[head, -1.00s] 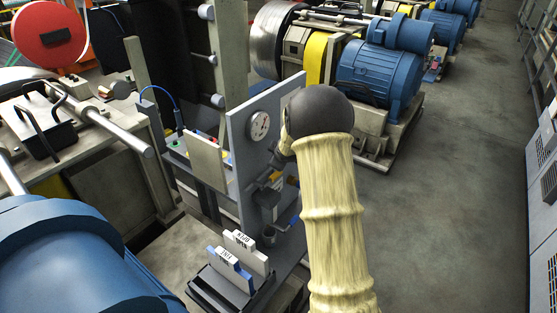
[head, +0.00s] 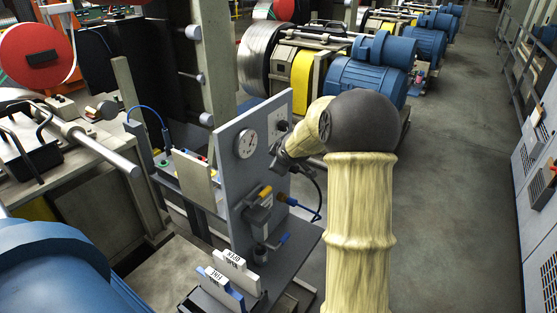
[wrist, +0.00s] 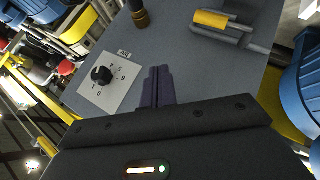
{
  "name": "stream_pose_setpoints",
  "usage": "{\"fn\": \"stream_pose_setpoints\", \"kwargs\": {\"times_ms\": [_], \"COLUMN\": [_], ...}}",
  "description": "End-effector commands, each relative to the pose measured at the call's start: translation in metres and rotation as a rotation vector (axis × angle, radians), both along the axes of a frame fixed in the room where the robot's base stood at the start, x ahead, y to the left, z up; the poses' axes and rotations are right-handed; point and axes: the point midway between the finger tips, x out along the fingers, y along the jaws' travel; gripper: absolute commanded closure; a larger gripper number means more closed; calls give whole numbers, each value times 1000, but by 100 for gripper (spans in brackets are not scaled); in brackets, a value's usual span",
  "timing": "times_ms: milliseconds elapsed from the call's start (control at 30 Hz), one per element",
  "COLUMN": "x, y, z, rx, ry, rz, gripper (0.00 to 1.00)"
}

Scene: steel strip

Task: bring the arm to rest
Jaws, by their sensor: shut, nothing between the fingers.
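My arm, in a pale yellow sleeve with a dark elbow, rises at the right of the head view and bends left towards a grey upright panel (head: 226,172). My gripper (head: 276,167) is dark and close in front of the panel's right part. The wrist view shows its two fingers (wrist: 158,84) together, with nothing between them. Beyond the fingertips is the panel face, with a black rotary knob (wrist: 102,75) on a white plate to their left. Whether the fingertips touch the panel cannot be told.
A large blue motor (head: 50,265) is at lower left. Blue motors (head: 366,80) line the back. The floor (head: 450,190) at right is clear.

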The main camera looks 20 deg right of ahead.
Motion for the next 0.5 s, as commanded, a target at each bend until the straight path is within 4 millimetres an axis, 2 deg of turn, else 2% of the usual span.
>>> {"fn": "stream_pose_setpoints", "kwargs": {"times_ms": [200,300,367,467,500], "x": [-1,-9,-21,-56,-74], "y": [1,10,21,47,59], "z": [0,-2,-6,-14,-19], "rx": [2,20,47,114,148], "ry": [1,18,45,114,148], "rz": [-1,-17,-42,-114,-152], "gripper": [100,100,100,100,100]}}
